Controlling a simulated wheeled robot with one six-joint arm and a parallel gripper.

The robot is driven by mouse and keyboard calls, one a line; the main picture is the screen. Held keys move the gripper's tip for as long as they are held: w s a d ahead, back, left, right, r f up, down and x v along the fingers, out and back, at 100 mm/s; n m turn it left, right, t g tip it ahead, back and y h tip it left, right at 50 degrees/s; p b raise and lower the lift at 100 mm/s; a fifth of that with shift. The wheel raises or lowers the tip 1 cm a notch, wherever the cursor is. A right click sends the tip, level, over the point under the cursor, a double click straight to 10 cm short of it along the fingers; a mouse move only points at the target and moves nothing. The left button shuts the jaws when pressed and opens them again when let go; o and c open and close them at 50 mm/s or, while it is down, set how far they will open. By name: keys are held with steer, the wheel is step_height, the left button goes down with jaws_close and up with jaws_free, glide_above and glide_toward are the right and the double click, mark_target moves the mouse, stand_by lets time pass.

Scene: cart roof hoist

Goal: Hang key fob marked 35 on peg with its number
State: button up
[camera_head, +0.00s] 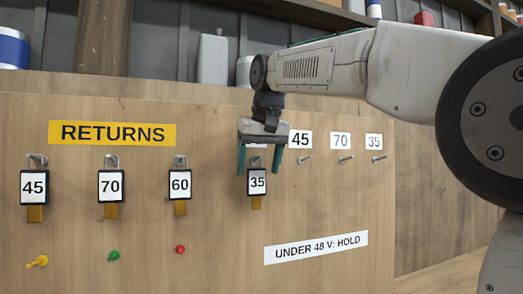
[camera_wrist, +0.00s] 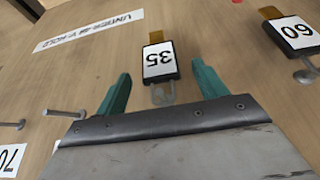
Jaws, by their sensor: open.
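The key fob marked 35 (camera_head: 257,182) hangs upright against the wooden board, with a brown tab below it. My gripper (camera_head: 258,172) is open, its two green fingers on either side of the fob's upper part. In the wrist view the fob (camera_wrist: 159,60) lies between the spread fingers (camera_wrist: 161,76), with a gap on each side. Its metal loop shows, but what it hangs from is hidden. The peg under the label 35 (camera_head: 374,141) at the far right is bare (camera_head: 379,158).
Fobs 45 (camera_head: 34,187), 70 (camera_head: 110,186) and 60 (camera_head: 180,185) hang on hooks below the RETURNS sign (camera_head: 112,133). Pegs under labels 45 (camera_head: 300,139) and 70 (camera_head: 340,140) are bare. Another label is mostly hidden behind my gripper. A sign reads UNDER 48 V: HOLD (camera_head: 316,247).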

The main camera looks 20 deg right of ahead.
mark_target(257, 173)
steer(key=shift+x, duration=1.55)
steer(key=shift+c, duration=0.3)
steer(key=c, duration=1.1)
steer(key=shift+r, duration=0.1)
steer(key=shift+r, duration=0.3)
steer(key=shift+s, duration=0.15)
steer(key=s, duration=0.2)
steer(key=s+r, duration=0.1)
steer(key=s, duration=0.1)
steer(key=shift+s+r, duration=0.1)
steer(key=shift+s, duration=0.15)
